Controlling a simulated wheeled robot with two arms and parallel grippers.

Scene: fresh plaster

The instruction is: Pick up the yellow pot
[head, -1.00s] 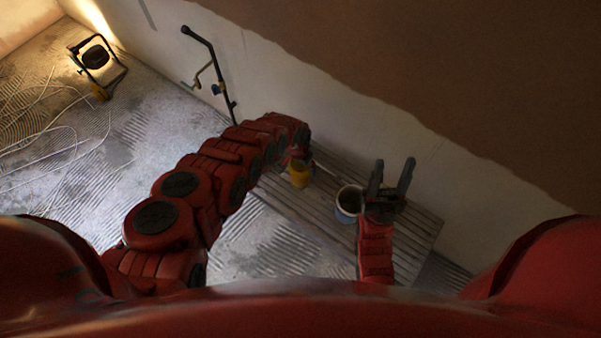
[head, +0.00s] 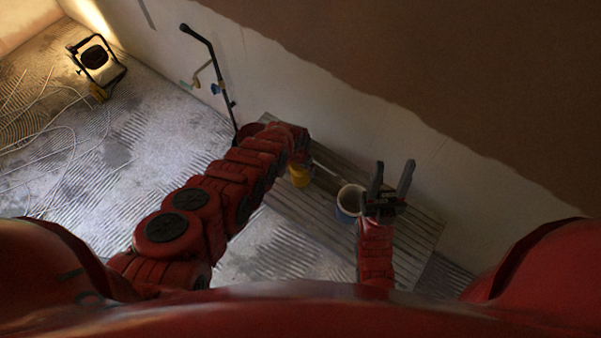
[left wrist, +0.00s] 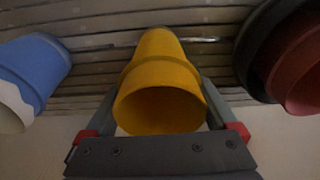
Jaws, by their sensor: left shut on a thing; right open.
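The yellow pot (head: 299,176) shows in the head view below the end of my left arm, over the slatted wooden board (head: 410,235). In the left wrist view the yellow pot (left wrist: 160,100) sits between the two fingers of my left gripper (left wrist: 160,88), its open rim facing the camera. The left gripper is shut on it. I cannot tell whether its base touches the slats. My right gripper (head: 393,168) is open and empty, fingers pointing up in the picture, beside the bucket.
A blue and white bucket (head: 349,201) stands on the board between the grippers; it also shows in the left wrist view (left wrist: 35,70). A dark reddish pot (left wrist: 303,65) is close on the other side. The wall (head: 300,95) runs behind. A work lamp (head: 95,60) and cables lie far left.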

